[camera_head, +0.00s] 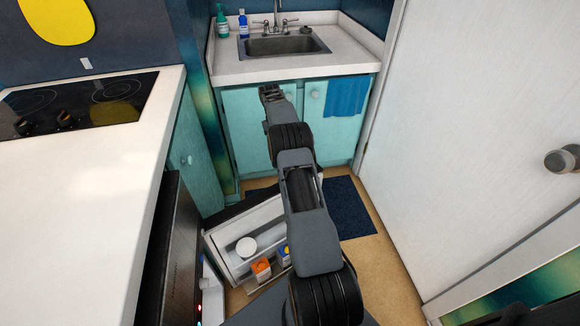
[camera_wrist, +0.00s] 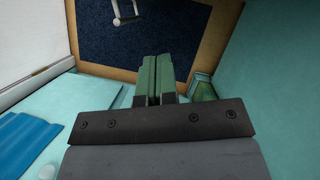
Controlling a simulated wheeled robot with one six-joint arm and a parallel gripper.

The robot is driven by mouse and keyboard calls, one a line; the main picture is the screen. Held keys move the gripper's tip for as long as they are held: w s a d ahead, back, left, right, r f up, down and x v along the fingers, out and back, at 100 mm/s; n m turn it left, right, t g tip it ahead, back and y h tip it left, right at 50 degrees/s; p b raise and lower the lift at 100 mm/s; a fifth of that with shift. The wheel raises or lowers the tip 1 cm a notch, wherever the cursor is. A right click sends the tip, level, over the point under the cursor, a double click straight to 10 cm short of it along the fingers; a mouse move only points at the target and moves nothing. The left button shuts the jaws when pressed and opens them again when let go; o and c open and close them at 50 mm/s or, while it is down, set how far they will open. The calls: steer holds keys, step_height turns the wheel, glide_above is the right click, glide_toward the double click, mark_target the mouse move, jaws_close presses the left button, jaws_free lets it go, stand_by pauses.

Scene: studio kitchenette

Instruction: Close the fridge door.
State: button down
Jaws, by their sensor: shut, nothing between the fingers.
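The fridge door (camera_head: 221,240) stands open low in the head view, below the counter's right side, with its white inner side and shelf showing. Its shelf holds a white round item (camera_head: 246,247), an orange box (camera_head: 261,268) and another small item partly behind my arm. My arm hides the door's right part. My gripper (camera_head: 269,91) is beyond the door, in front of the teal sink cabinet and apart from the door. In the wrist view my gripper (camera_wrist: 153,78) is shut and empty, with the floor mat below it.
The teal sink cabinet (camera_head: 245,125) with a blue towel (camera_head: 346,96) closes off the back. A dark mat (camera_head: 345,205) lies on the floor. A white door with a knob (camera_head: 562,160) is at right, a white counter (camera_head: 70,210) at left. A pale bracket-shaped thing (camera_wrist: 124,18) is unclear.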

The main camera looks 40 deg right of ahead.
steer(key=s+f+b, duration=0.2)
steer(key=s+f, duration=0.5)
steer(key=shift+a, duration=0.35)
steer(key=shift+f, duration=0.1)
